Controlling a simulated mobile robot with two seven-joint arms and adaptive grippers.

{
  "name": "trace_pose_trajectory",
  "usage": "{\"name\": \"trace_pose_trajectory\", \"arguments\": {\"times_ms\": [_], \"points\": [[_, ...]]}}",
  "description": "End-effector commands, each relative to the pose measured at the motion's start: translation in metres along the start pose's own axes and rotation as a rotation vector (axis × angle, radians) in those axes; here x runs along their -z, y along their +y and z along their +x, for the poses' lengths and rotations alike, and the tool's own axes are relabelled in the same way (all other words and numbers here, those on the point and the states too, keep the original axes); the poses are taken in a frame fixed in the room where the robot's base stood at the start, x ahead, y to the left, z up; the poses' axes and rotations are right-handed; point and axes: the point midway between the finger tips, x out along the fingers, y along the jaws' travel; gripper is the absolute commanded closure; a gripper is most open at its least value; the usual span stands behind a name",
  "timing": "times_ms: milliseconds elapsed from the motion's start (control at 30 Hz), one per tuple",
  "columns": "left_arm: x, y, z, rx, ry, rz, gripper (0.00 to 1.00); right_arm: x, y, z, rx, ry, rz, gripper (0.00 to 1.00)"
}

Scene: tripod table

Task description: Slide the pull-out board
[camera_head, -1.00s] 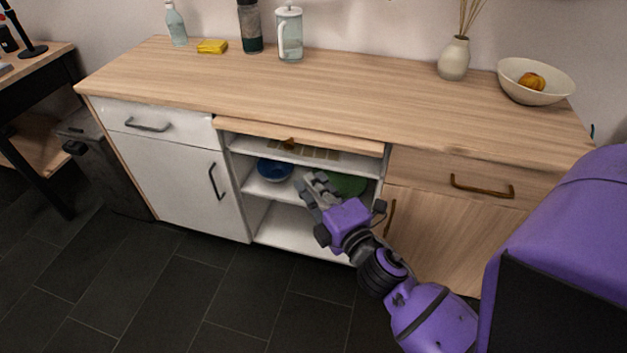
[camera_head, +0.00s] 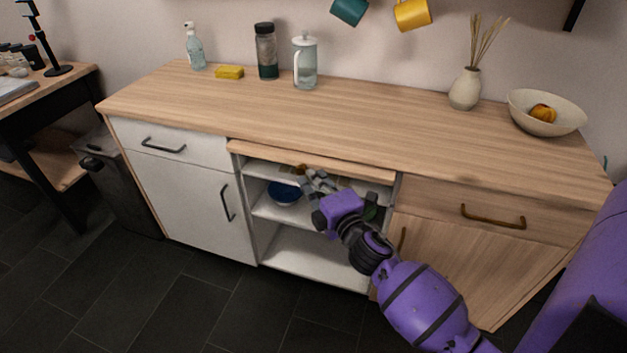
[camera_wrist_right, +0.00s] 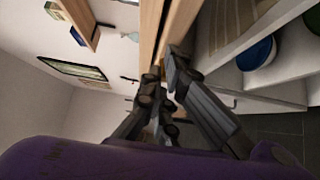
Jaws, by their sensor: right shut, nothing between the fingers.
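The pull-out board (camera_head: 345,163) is a light wood panel just under the countertop, above the open middle bay. Its front edge sticks out slightly past the cabinet face. A small brown knob (camera_head: 300,169) shows below its edge. My right gripper (camera_head: 307,178) is shut and empty, just below the board's front edge and close to the knob. The right wrist view shows the right gripper's fingers (camera_wrist_right: 166,75) beside the wood strip of the board (camera_wrist_right: 183,22). Whether the fingers touch the board or the knob I cannot tell. My left gripper is out of view.
The open bay holds a blue bowl (camera_head: 285,193) and a mostly hidden green dish (camera_head: 371,211) on its shelves. The countertop (camera_head: 350,115) carries a bottle, sponge, jug, vase and fruit bowl (camera_head: 546,113). A white drawer (camera_head: 170,145) and wooden drawer (camera_head: 490,205) flank the bay. The dark floor in front is clear.

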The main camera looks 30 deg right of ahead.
Motion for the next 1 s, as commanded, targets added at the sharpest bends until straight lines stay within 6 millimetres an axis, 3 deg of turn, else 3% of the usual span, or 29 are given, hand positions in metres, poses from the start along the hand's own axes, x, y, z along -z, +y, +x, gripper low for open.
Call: {"name": "trace_pose_trajectory", "arguments": {"times_ms": [400, 1000], "points": [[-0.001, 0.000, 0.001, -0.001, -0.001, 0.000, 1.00, -0.034, 0.000, 0.034, 0.000, -0.001, 0.000, 1.00], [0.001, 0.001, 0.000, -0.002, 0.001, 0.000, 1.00, -0.036, 0.002, 0.035, -0.002, -0.003, -0.001, 1.00]]}}
